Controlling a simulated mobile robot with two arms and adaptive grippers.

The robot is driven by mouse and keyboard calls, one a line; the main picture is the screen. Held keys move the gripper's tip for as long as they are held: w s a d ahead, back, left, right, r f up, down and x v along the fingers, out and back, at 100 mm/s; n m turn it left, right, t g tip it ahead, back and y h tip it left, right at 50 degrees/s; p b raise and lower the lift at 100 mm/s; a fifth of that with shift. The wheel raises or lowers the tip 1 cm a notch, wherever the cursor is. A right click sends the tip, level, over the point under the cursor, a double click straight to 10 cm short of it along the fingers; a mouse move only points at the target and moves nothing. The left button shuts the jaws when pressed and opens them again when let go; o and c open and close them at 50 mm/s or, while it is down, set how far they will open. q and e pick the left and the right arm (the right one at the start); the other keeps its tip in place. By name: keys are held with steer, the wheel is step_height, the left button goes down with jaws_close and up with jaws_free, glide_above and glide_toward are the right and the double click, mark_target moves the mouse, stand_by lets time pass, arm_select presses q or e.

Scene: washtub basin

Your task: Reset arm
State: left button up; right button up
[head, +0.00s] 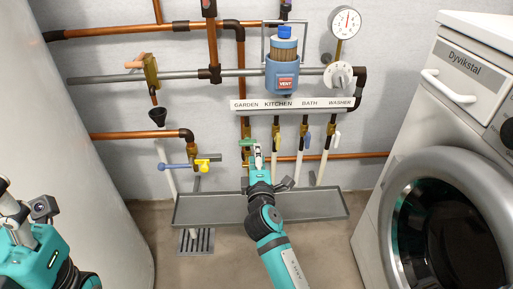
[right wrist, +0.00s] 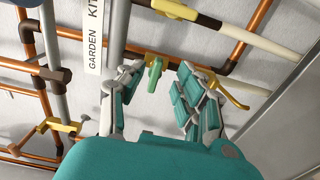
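My right gripper (head: 258,160) reaches up from the bottom centre to the pipe wall, just below the green valve handle (head: 247,142) under the GARDEN label. In the right wrist view my right gripper (right wrist: 158,78) is open. The green handle (right wrist: 154,75) shows between its two spread fingers, with gaps on both sides. A yellow lever (right wrist: 232,97) is close beside the right-hand finger; I cannot tell if they touch. My left gripper (head: 24,210) is at the lower left edge, partly cut off, away from the pipes. Its opening is unclear.
Yellow (head: 277,143), blue (head: 307,140) and white (head: 337,138) handles line the row to the right. A grey tray (head: 325,206) lies below on the floor, with a drain grate (head: 197,241) beside it. A washing machine (head: 400,190) stands at right.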

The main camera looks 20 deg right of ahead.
steer(key=shift+s+a, duration=0.2)
steer(key=shift+s, duration=0.45)
